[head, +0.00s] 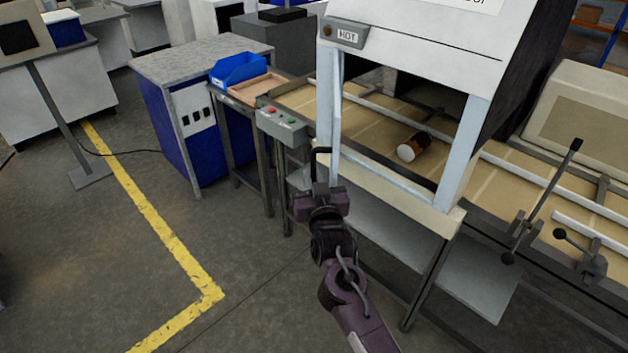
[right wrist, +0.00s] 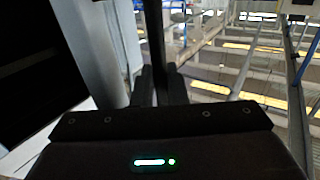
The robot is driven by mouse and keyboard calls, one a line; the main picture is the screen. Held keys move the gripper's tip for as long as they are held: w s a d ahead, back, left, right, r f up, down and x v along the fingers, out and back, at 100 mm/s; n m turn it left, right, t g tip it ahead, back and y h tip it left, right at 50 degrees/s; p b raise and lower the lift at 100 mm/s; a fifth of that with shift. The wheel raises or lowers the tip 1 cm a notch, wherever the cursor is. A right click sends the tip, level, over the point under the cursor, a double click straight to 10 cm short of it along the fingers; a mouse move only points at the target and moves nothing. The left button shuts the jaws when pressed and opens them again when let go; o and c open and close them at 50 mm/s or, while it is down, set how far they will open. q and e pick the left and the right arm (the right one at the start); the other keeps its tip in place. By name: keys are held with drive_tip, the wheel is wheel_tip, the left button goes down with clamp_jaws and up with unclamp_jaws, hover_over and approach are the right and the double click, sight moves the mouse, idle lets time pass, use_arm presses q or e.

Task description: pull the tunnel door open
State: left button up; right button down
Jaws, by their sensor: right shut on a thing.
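The tunnel (head: 410,55) is a white housing with a HOT label over the conveyor. Its door (head: 382,176) has a pale blue-grey frame around a see-through middle. A black upright handle (head: 314,160) stands at the door's left edge. My right gripper (head: 320,187) is shut on this handle, low on it. In the right wrist view the handle (right wrist: 154,45) rises between the two dark fingers (right wrist: 160,86), beside the grey door frame (right wrist: 92,45). I cannot tell whether the door is slightly ajar. My left gripper is not in view.
A brown cartridge with a white end (head: 408,151) lies on the conveyor (head: 365,131) behind the door. A button box (head: 281,125) sits close left of the handle. A lever (head: 545,195) stands at the right. The floor (head: 245,230) left of my arm is clear.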

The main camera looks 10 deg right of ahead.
drive_tip(key=shift+w+r, duration=0.1)
drive_tip(key=shift+r, duration=0.05)
drive_tip(key=c, duration=1.8)
unclamp_jaws()
drive_tip(key=shift+d, duration=0.1)
drive_tip(key=shift+c, duration=0.2)
drive_tip(key=shift+o, duration=1.3)
drive_tip(key=shift+w, duration=0.1)
drive_tip(key=shift+s+f, duration=0.2)
drive_tip(key=shift+s, duration=0.35)
drive_tip(key=s+b, duration=0.2)
drive_tip(key=s, duration=0.4)
drive_tip(key=shift+s+r, duration=0.1)
drive_tip(key=shift+s, duration=0.3)
